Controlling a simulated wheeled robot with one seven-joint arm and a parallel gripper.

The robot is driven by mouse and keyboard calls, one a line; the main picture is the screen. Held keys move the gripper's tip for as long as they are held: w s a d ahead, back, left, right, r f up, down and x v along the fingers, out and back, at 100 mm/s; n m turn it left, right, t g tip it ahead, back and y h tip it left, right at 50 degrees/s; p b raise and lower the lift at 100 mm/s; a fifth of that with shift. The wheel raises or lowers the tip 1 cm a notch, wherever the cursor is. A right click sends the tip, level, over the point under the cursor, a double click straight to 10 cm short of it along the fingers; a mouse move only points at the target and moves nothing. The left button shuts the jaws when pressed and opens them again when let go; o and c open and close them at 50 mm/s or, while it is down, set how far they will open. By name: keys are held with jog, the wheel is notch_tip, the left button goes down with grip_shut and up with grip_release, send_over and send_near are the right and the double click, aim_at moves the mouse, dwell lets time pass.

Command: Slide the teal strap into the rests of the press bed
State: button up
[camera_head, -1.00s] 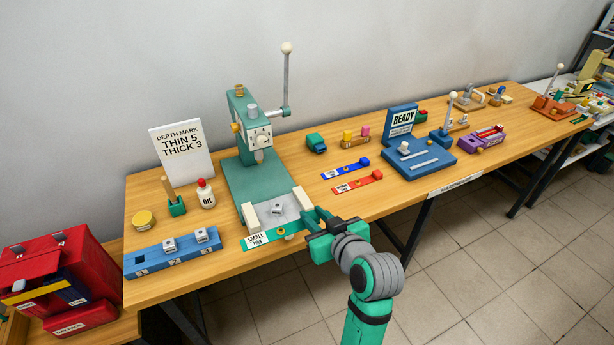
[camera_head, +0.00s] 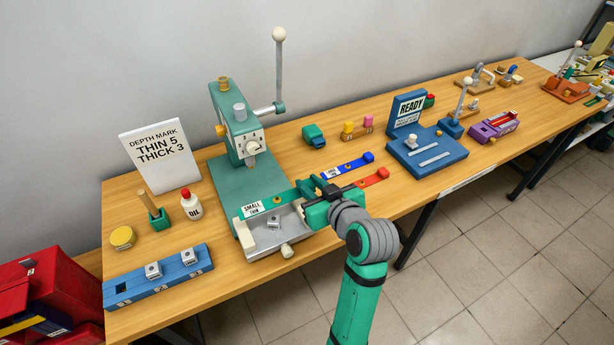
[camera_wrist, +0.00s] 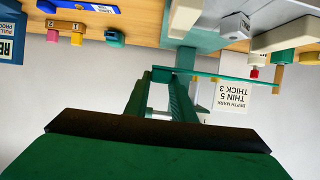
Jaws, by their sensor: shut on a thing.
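The teal strap (camera_head: 280,198), with a white "SMALL THIN" label at its left end, is held at its right end by my gripper (camera_head: 308,188). In the head view it spans the rear part of the press bed (camera_head: 266,240), between the bed and the press head. The bed is grey, with cream rests (camera_head: 244,236) at its sides and a small grey block on it. Whether the strap touches the rests I cannot tell. In the wrist view the strap (camera_wrist: 225,77) extends right from between my gripper's fingers (camera_wrist: 164,76).
The green press (camera_head: 235,125) with its tall lever stands behind the bed. Blue (camera_head: 345,170) and red (camera_head: 350,186) straps lie close behind my gripper. A blue block rack (camera_head: 130,290), oil bottle (camera_head: 192,206) and depth sign (camera_head: 160,158) are at left.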

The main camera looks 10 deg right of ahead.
jog(key=shift+w+a, duration=0.1)
jog(key=shift+a, duration=0.1)
jog(key=shift+s+a, duration=0.1)
jog(key=shift+s, duration=0.4)
jog(key=shift+w+f, duration=0.15)
jog(key=shift+f, duration=2.5)
jog(key=shift+w, duration=0.1)
jog(key=shift+s+a+f, duration=0.1)
jog(key=shift+s+a, duration=0.35)
jog(key=shift+s, duration=0.05)
jog(key=shift+w+f, duration=0.1)
jog(key=shift+w, duration=0.2)
